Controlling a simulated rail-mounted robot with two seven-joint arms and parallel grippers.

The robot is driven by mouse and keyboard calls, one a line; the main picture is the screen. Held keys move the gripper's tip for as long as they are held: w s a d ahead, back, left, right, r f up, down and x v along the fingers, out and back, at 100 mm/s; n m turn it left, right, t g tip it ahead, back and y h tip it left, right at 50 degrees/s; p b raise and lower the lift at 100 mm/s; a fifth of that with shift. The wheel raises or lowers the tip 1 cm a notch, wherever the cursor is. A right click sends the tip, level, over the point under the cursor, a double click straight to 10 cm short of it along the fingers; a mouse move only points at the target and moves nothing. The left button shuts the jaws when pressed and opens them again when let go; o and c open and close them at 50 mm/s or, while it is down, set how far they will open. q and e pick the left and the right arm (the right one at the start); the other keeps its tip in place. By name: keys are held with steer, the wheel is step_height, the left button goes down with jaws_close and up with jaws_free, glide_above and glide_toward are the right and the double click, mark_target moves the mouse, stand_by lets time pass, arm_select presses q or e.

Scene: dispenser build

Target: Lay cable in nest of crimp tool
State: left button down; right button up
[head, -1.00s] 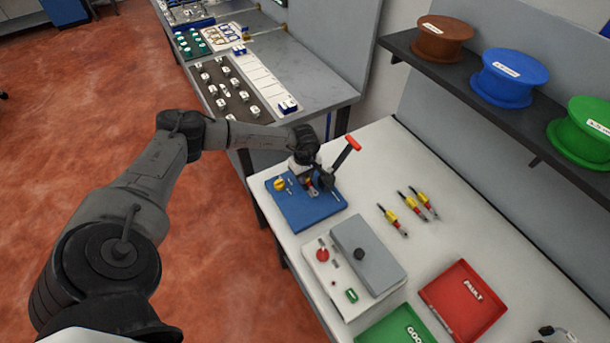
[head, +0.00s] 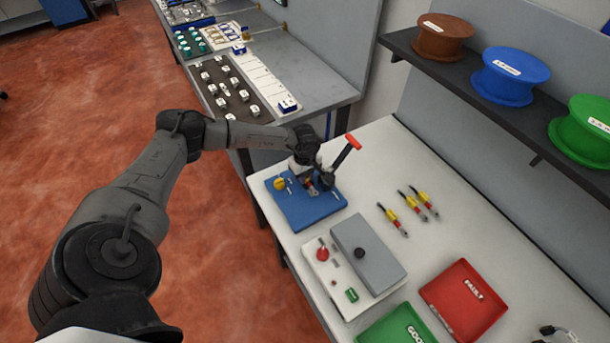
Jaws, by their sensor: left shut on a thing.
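The crimp tool sits on a blue base plate (head: 303,210) on the white bench, with a red-tipped lever (head: 351,143) standing up at its right. My left gripper (head: 312,180) is low over the tool, pointing down at its middle. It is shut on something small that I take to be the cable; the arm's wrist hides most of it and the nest. A small bit of red and white shows beside the gripper on the tool. A yellow round part (head: 279,183) is at the plate's left. My right gripper is out of view.
Several yellow-and-red cable pieces (head: 410,208) lie right of the tool. A grey box with a red button (head: 322,255) stands in front, near a red FAULT tray (head: 463,301) and a green tray (head: 402,325). Spools stand on the shelf (head: 470,85) at right.

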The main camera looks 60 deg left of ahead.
arm_select(q)
steer(key=shift+s+f+b, duration=0.1)
steer(key=shift+f+b, duration=0.2)
stand_by(0.5)
steer(key=shift+s+a+f, duration=0.1)
steer(key=shift+s+f, duration=0.05)
steer(key=shift+f, duration=0.25)
steer(key=c, duration=1.4)
jaws_free()
steer(key=shift+o, duration=0.2)
steer(key=shift+r+p, duration=0.3)
steer(key=shift+r, duration=0.3)
steer(key=shift+o, duration=1.2)
steer(key=shift+r, duration=0.3)
steer(key=shift+r+p, duration=0.35)
steer(key=shift+p, duration=0.05)
steer(key=shift+w+r+p, duration=0.15)
steer(key=shift+r+p, duration=0.7)
steer(key=shift+r, duration=0.5)
steer(key=shift+w+r+p, duration=0.1)
steer(key=shift+r+p, duration=0.7)
steer(key=shift+r, duration=0.5)
